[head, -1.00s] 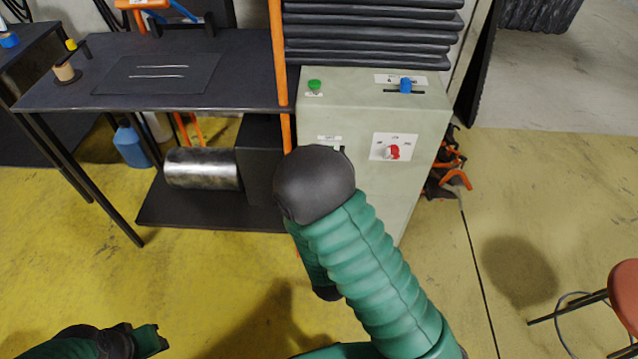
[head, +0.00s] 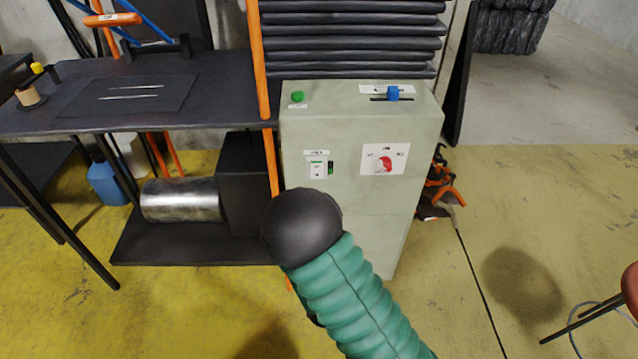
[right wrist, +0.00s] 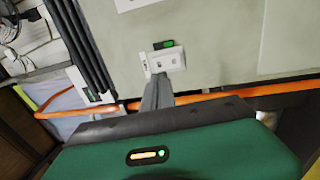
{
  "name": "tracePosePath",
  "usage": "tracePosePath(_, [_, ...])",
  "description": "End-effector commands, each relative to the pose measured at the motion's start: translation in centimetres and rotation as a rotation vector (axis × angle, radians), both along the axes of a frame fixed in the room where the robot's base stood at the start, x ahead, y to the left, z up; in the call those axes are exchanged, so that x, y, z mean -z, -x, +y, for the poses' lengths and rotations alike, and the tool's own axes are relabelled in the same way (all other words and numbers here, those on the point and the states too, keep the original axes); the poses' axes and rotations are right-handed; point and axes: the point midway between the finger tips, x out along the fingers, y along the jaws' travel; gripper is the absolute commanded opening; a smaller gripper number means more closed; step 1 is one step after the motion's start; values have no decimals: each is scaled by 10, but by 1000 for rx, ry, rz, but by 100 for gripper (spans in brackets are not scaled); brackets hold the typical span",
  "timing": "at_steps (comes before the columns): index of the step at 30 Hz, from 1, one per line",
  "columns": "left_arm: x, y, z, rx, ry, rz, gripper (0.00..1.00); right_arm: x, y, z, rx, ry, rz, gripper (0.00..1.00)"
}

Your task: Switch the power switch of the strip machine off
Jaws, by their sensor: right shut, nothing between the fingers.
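The pale grey-green strip machine cabinet (head: 350,225) stands at centre. On its front are a small white switch plate (head: 317,168) with a green-and-black part beside it, and a red rotary knob (head: 384,163) on a white plate. The labels are too small to read. In the right wrist view, the switch plate (right wrist: 168,60) and its green-and-black part lie just beyond my right gripper (right wrist: 158,82). The right gripper is shut and empty, its tips close to the plate's lower edge; contact cannot be told. In the head view my right arm hides this gripper. My left gripper is out of view.
A green button (head: 298,97) and a blue slider (head: 393,93) sit on the cabinet top, below black bellows (head: 350,45). An orange post (head: 262,100) runs along its left edge. A dark workbench (head: 200,75) stands left.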

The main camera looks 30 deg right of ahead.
Motion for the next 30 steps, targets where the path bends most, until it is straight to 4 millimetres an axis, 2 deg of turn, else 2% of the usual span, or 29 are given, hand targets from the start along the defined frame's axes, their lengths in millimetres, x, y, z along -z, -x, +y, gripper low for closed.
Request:
tracePosePath(6, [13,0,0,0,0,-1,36,-6,-40,-25,1,-1,-6,0])
tracePosePath(12, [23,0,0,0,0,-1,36,-9,-67,-41,1,-1,-4,0])
tracePosePath(16, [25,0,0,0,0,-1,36,-12,-74,-45,0,-1,-2,0])
tracePosePath(25, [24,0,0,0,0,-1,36,-13,-75,-46,0,-2,-1,0])
tracePosePath(28, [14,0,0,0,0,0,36,-18,-79,-48,-1,0,1,0])
tracePosePath(30, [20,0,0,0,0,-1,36,-14,-78,-48,0,-1,-1,0])
